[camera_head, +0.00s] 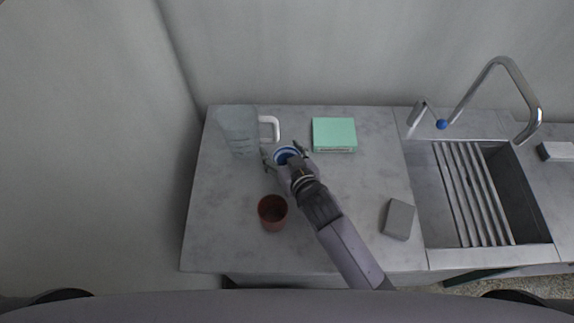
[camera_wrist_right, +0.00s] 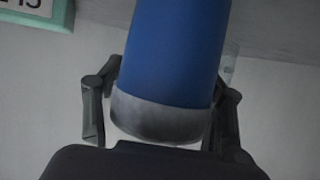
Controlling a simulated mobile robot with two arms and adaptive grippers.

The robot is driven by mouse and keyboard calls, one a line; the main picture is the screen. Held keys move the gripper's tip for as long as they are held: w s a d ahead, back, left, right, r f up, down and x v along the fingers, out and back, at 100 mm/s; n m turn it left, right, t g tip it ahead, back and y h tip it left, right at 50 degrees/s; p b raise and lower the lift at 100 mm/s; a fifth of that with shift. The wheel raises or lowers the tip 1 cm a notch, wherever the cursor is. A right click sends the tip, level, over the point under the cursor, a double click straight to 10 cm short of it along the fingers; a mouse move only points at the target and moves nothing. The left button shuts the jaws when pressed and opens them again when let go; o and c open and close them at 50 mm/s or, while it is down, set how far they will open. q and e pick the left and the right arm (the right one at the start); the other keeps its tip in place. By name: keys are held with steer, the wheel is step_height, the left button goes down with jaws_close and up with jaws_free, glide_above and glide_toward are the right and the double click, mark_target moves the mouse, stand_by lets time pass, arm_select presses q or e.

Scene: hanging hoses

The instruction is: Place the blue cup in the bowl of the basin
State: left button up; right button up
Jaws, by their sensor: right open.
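The blue cup (camera_head: 284,154) stands on the counter near its back, beside the clear pitcher. My right gripper (camera_head: 285,158) is over it, with open fingers on either side of the cup. In the right wrist view the blue cup (camera_wrist_right: 178,50) with its grey end lies between the two fingers of the right gripper (camera_wrist_right: 165,115), and I see a gap on the left side. The sink basin (camera_head: 520,190) is at the right, its left part covered by a slatted rack (camera_head: 472,195). My left gripper is not in view.
A clear pitcher (camera_head: 237,130) with a white handle stands left of the gripper. A green box (camera_head: 334,134) lies to its right, a brown cup (camera_head: 272,212) in front, and a grey block (camera_head: 398,219) near the sink. A curved faucet (camera_head: 500,62) rises behind the basin.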

steer(key=shift+c, duration=0.7)
steer(key=c, duration=0.9)
steer(key=shift+c, duration=0.7)
